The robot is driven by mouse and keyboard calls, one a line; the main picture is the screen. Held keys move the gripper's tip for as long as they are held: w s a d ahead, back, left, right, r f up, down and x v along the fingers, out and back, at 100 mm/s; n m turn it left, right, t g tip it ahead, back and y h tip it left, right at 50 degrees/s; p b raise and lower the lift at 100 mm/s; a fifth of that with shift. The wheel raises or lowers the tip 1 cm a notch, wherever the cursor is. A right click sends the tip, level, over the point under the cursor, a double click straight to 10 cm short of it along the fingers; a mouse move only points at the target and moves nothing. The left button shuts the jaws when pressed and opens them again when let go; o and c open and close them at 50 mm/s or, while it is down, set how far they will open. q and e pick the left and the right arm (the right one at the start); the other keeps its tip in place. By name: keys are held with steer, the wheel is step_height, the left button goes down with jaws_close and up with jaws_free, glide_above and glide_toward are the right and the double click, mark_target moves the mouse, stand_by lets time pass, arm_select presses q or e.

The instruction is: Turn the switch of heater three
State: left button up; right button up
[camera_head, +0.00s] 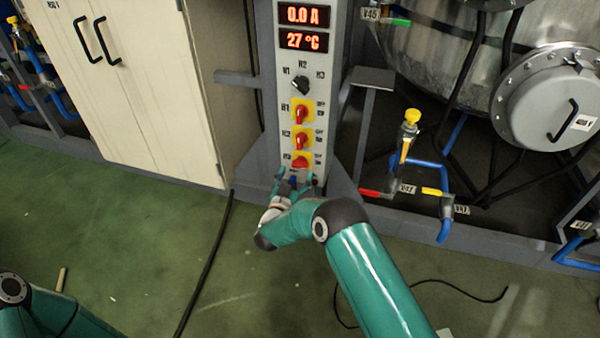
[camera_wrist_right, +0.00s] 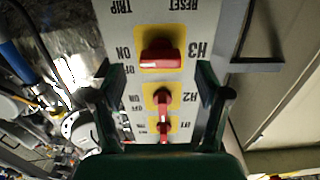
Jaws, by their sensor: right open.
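The heater three switch, labelled H3, is a red knob on a yellow plate low on the grey control panel (camera_head: 323,95). It shows just above my right gripper in the head view (camera_head: 300,161) and in the right wrist view (camera_wrist_right: 160,57), where the picture is upside down. There its red handle lies crosswise, unlike the H2 handle. My right gripper (camera_head: 294,178) is open and empty, in front of the panel's lower end. In the right wrist view its fingers (camera_wrist_right: 161,82) stand apart on either side of the switch column. I cannot see contact with H3. My left gripper is out of view.
Red switches H2 (camera_head: 300,140) and H1 (camera_head: 300,114) sit above H3, with a black selector knob (camera_head: 300,85) higher. Displays read 0.0 A and 27 °C. A cream cabinet (camera_head: 150,90) stands left; valves and blue pipes (camera_head: 430,165) stand right. A black cable (camera_head: 207,260) crosses the floor.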

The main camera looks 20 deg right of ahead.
mark_target(299, 168)
steer(key=shift+b+x, duration=0.3)
steer(key=shift+x, duration=1.25)
steer(key=c, duration=1)
steer(key=shift+d, duration=0.2)
steer(key=shift+c, duration=0.8)
steer(key=shift+a, duration=0.1)
